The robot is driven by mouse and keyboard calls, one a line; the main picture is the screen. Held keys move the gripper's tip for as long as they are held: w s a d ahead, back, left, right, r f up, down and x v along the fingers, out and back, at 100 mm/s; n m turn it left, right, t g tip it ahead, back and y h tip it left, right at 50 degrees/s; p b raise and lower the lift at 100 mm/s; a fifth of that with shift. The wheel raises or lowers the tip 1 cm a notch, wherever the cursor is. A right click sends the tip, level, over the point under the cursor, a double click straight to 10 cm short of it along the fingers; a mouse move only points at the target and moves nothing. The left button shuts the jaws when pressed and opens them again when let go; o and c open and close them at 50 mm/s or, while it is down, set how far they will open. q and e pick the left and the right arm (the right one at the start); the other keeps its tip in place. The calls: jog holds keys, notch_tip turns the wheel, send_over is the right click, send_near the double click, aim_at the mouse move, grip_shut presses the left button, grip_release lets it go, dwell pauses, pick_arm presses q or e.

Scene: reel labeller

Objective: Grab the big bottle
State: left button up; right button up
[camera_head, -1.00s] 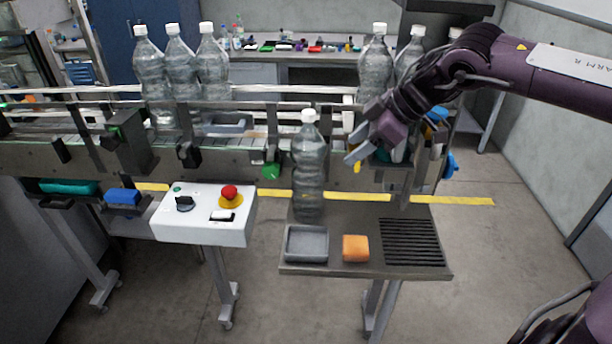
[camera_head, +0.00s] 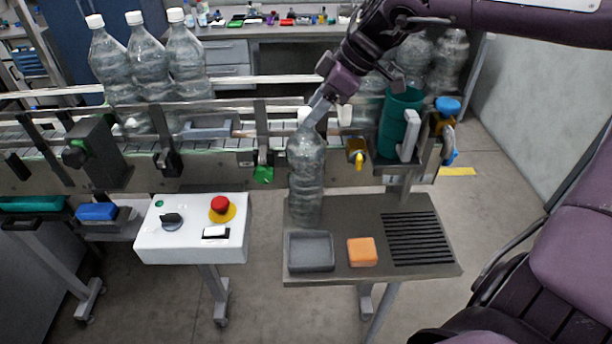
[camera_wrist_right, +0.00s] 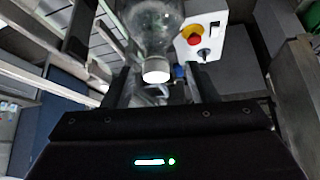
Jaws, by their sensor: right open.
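The big clear bottle (camera_head: 307,175) with a white cap stands upright on the grey side table (camera_head: 345,210). Its cap shows in the right wrist view (camera_wrist_right: 156,72) between the two dark fingers. My right gripper (camera_head: 322,108) is open and empty, close to the bottle's top. One finger overlaps the cap area in the head view, so I cannot tell whether it touches. The right wrist view shows the fingers apart on either side of the neck (camera_wrist_right: 160,86). My left gripper is not in view.
A grey tray (camera_head: 311,252), an orange block (camera_head: 362,251) and a black ribbed grate (camera_head: 416,239) are on the table. A conveyor with rails and several bottles (camera_head: 150,65) runs behind. A green cylinder (camera_head: 400,122) stands right of the bottle. A white control box (camera_head: 193,229) is at left.

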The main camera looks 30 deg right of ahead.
aim_at(307, 111)
jog(key=x, duration=0.2)
jog(key=shift+w+f+p, duration=0.15)
jog(key=shift+w+p, duration=0.25)
jog(key=shift+w+a+f, duration=0.2)
jog(key=shift+a+f, duration=0.05)
jog(key=shift+f, duration=0.25)
jog(key=c, duration=0.8)
grip_shut()
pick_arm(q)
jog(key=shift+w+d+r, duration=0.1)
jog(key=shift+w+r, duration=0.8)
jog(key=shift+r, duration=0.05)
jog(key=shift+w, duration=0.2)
pick_arm(e)
jog(key=shift+w+r, duration=0.15)
jog(key=shift+r, duration=0.1)
